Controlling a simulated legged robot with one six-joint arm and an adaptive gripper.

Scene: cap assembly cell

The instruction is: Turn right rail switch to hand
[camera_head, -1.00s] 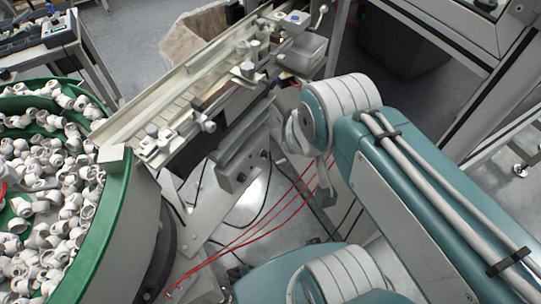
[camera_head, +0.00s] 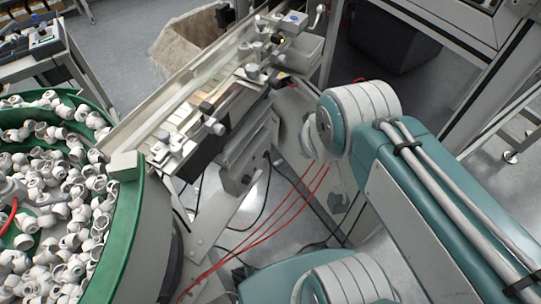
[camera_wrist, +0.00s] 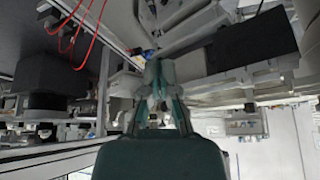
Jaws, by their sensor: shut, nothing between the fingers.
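In the head view, the feed rail (camera_head: 155,112) runs diagonally from the green-rimmed bowl to the upper right. A grey box (camera_head: 236,180) with small dark controls hangs below it. I cannot tell whether this box carries the right rail switch, and no hand setting can be read. My gripper (camera_wrist: 160,80) shows in the middle of the wrist view, with its fingers shut and nothing visible between them. Dark and grey machine parts lie beyond it, and I see no contact. In the head view my arm hides the gripper.
A green-rimmed bowl (camera_head: 122,215) full of white pipe fittings stands at the left. Red cables (camera_head: 262,232) hang below the rail near my arm; red cables also show in the wrist view. A machine frame (camera_head: 455,50) stands at the upper right. Open floor lies beyond the rail.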

